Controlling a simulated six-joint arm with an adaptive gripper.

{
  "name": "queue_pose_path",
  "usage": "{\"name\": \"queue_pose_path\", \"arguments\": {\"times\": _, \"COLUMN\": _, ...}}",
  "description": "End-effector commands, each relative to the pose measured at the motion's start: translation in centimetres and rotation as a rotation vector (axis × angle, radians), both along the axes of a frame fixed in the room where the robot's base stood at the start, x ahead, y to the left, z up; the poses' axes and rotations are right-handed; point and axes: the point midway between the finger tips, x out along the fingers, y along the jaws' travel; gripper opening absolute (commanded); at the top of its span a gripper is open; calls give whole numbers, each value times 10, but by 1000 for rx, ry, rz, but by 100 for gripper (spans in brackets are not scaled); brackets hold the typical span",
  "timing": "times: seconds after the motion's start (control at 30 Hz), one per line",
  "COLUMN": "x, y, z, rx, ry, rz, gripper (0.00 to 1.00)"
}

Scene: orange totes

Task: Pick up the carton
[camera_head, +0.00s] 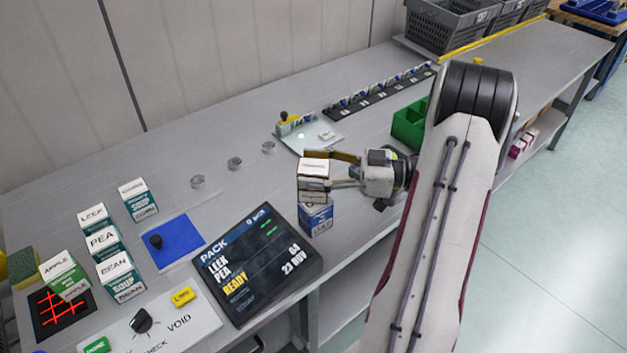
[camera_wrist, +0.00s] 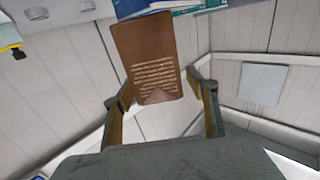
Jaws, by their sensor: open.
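A carton with a white labelled top and brown sides (camera_head: 313,171) appears to sit on top of a blue and white carton (camera_head: 316,218), near the bench's front edge. Its label is too small to read. In the wrist view the brown face of the carton (camera_wrist: 147,50) shows, with pale printed lines, tilted in the picture. My gripper (camera_head: 322,169) is open, coming from the right, with its fingers on either side of the carton. In the wrist view my gripper (camera_wrist: 160,88) has a gap by the right finger; contact at the left finger cannot be told.
A dark display (camera_head: 258,262) stands left of the cartons. Several soup cartons (camera_head: 101,238) stand at the left, near a blue mat (camera_head: 173,242). Clear round lids (camera_head: 235,164) and a small station (camera_head: 308,134) lie behind. A green bin (camera_head: 408,125) is beside my arm.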

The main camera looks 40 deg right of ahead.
Motion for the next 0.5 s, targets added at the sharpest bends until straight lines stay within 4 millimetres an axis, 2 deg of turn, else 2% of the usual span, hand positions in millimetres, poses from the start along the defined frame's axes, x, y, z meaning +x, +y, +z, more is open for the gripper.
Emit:
{"name": "queue_pose_path", "arguments": {"times": 0.37, "x": 0, "y": 0, "z": 0, "rx": 0, "ry": 0, "rz": 0, "gripper": 58}}
{"name": "queue_pose_path", "arguments": {"times": 0.5, "x": 0, "y": 0, "z": 0, "rx": 0, "ry": 0, "rz": 0, "gripper": 24}}
